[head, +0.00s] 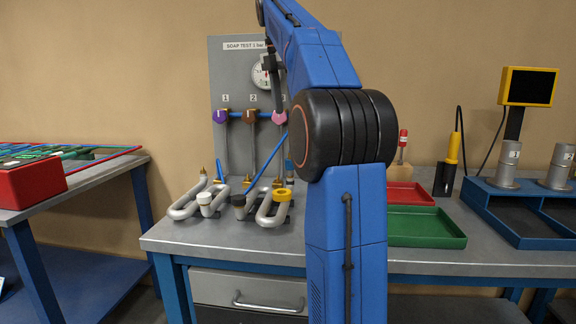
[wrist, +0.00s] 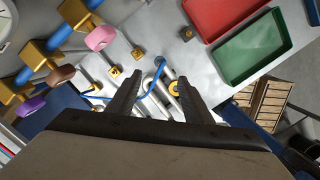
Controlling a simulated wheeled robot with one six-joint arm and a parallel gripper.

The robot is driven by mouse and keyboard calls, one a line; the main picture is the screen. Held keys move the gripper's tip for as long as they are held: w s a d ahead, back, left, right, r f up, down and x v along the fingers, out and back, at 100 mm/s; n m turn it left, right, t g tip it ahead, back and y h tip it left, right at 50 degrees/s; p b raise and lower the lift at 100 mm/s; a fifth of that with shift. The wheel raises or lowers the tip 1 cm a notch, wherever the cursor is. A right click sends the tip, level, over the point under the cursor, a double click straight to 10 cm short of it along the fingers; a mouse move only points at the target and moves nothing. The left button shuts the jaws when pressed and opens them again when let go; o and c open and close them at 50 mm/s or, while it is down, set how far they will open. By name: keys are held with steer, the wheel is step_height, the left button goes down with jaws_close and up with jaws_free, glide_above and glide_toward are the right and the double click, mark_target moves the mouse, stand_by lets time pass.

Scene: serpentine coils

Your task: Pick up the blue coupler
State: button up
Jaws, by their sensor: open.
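My gripper (wrist: 158,84) is open in the wrist view, its two dark fingers apart over the bench with nothing clearly held between them. In the head view thin blue lengths (head: 264,165) slant over the grey serpentine coils (head: 190,207). A coil end with a yellow ring (wrist: 174,88) lies just inside the right finger; a yellow ring also shows in the head view (head: 283,194). My raised arm hides part of the bench in the head view.
The grey test panel (head: 222,70) with a gauge and purple, brown and pink knobs stands behind the coils. A red tray (head: 408,190) and green tray (head: 427,240) lie to the right. A blue rack with metal cylinders (head: 490,212) stands farther right.

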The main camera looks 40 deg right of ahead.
steer(key=f, duration=0.3)
steer(key=d+f, duration=0.1)
steer(key=f, duration=0.7)
steer(key=shift+s+d+f, duration=0.1)
steer(key=shift+d+f, duration=0.15)
steer(key=shift+f, duration=2.6)
jaws_close()
